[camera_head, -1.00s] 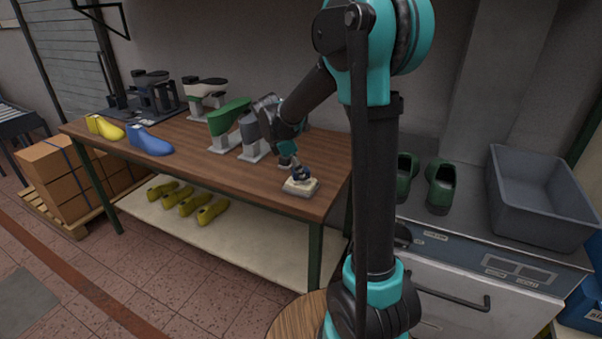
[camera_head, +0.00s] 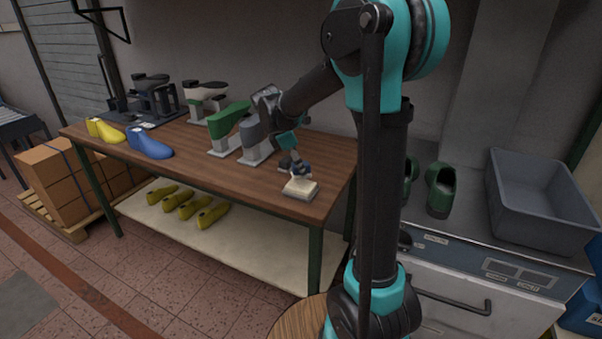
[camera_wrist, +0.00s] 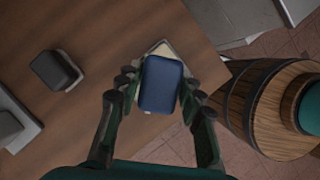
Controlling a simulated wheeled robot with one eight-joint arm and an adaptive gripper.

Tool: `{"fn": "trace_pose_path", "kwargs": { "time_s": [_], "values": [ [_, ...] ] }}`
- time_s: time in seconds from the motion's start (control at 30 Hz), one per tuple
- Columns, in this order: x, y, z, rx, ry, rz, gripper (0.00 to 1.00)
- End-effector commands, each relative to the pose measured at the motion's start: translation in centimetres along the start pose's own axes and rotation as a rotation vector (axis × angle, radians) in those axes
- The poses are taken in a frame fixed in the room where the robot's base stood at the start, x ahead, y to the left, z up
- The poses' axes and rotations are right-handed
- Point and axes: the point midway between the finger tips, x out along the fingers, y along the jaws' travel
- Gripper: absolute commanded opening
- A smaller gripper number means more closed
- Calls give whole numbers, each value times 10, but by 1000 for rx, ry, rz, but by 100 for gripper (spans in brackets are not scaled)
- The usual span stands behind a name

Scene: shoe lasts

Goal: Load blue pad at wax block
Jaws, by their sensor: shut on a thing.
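My gripper (camera_wrist: 158,92) is shut on the blue pad (camera_wrist: 161,84), which fills the space between the fingers in the wrist view. In the head view the pad (camera_head: 300,170) is small and partly hidden by my fingers. The cream wax block (camera_head: 299,188) sits near the right front corner of the wooden table. In the wrist view only edges of the wax block (camera_wrist: 164,48) show behind the pad. The pad is over the block; I cannot tell whether they touch.
On the table (camera_head: 215,172) stand a green last (camera_head: 229,119), a grey last (camera_head: 249,132), a blue last (camera_head: 149,143) and a yellow last (camera_head: 105,130). A wooden barrel (camera_wrist: 262,105) is beside the table corner. A grey bin (camera_head: 540,200) stands on the right-hand cabinet.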

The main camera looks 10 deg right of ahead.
Motion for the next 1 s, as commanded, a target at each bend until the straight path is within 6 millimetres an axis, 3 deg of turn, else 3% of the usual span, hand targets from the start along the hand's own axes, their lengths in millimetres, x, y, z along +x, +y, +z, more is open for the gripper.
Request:
{"fn": "trace_pose_path", "kwargs": {
  "time_s": [0.5, 1.0],
  "values": [
    [-31, 0, 13, 0, 0, 0, 14],
    [-32, 0, 14, 0, 0, 0, 14]
  ]
}}
